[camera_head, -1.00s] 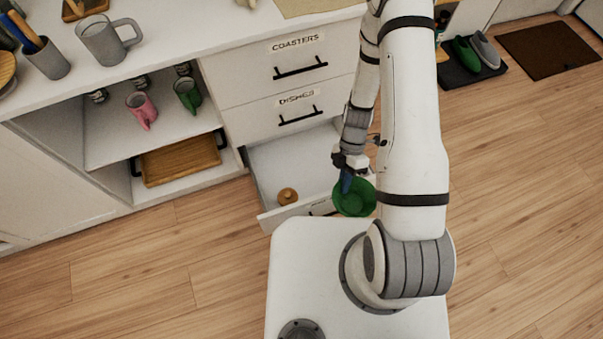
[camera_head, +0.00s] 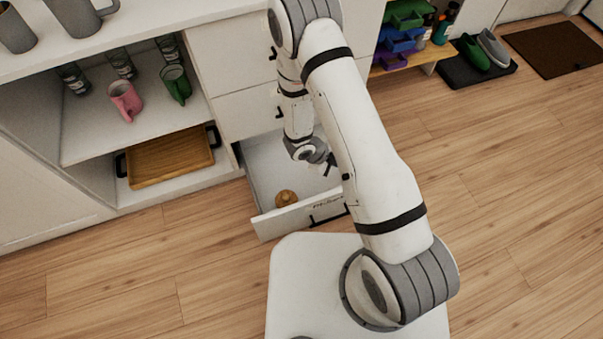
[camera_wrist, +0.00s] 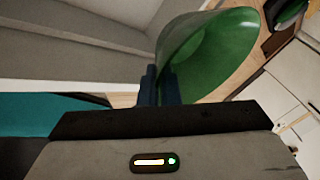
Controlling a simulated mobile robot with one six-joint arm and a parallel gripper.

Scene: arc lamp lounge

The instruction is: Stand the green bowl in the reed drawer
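The green bowl (camera_wrist: 215,55) is in the wrist view, tilted, with its wall at the dark fingers of my gripper (camera_wrist: 160,86). My gripper is shut on it. In the head view the bowl is hidden behind my arm, and my gripper (camera_head: 328,165) shows only in part, over the right side of the open bottom drawer. That drawer (camera_head: 280,222) is white and pulled out, and the writing on its front is too small to read. A small round brown object (camera_head: 286,198) lies inside near the front.
Two shut drawers (camera_head: 235,115) are above the open one. Left of them, an open shelf holds a pink mug (camera_head: 125,101), a green mug (camera_head: 175,84) and several glasses, with a wooden tray (camera_head: 170,160) below.

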